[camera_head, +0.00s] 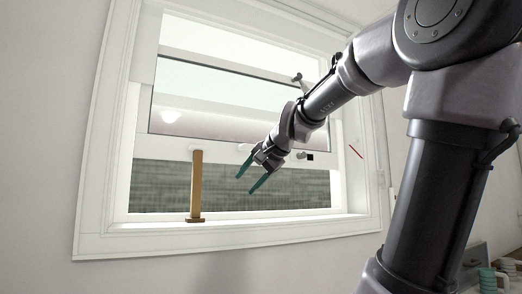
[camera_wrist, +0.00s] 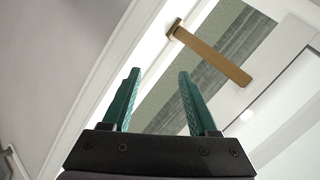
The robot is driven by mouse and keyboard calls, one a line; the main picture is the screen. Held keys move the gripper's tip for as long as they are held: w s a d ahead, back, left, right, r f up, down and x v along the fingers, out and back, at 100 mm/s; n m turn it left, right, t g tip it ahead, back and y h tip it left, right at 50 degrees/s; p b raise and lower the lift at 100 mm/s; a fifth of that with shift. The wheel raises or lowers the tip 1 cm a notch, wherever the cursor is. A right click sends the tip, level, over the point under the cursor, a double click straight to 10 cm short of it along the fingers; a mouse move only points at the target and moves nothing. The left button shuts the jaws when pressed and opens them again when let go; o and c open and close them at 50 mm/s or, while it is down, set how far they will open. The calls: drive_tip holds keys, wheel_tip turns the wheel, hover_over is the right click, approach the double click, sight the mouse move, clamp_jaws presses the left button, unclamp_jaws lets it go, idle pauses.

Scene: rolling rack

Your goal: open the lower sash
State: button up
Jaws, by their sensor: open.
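The lower sash (camera_head: 222,150) is a white-railed pane in the window, and its bottom rail stands well above the sill, with a gap below. A wooden stick (camera_head: 196,187) stands upright on the sill, its top at the bottom rail; I cannot tell if they touch. The stick also shows in the wrist view (camera_wrist: 212,55), beyond my fingers. My gripper (camera_head: 245,184) is open and empty, right of the stick and just below the rail in the head view. Its two green fingers are spread apart in the wrist view (camera_wrist: 158,72).
The white sill (camera_head: 275,222) is bare right of the stick. Small knobs sit on the rail, one (camera_head: 302,155) beside a black square. The window's right jamb (camera_head: 366,150) is close to my arm. Teal and white items (camera_head: 488,278) stand at the lower right.

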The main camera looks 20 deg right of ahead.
drive_tip(key=w+d+r+m+t+h, duration=0.1)
drive_tip(key=w+d+r+m+t, duration=0.1)
drive_tip(key=w+d+r+m, duration=0.35)
drive_tip(key=w+d+r+m+t+h, duration=0.1)
drive_tip(key=w+d+r+m+t, duration=0.15)
drive_tip(key=w+d+r, duration=0.7)
drive_tip(key=w, duration=0.2)
drive_tip(key=w+a, duration=0.1)
drive_tip(key=w, duration=0.1)
drive_tip(key=w+a, duration=0.1)
drive_tip(key=w, duration=0.2)
drive_tip(key=shift+a+f, duration=0.2)
drive_tip(key=shift+a, duration=0.05)
drive_tip(key=shift+w+f, duration=0.1)
drive_tip(key=shift+w, duration=0.35)
clamp_jaws()
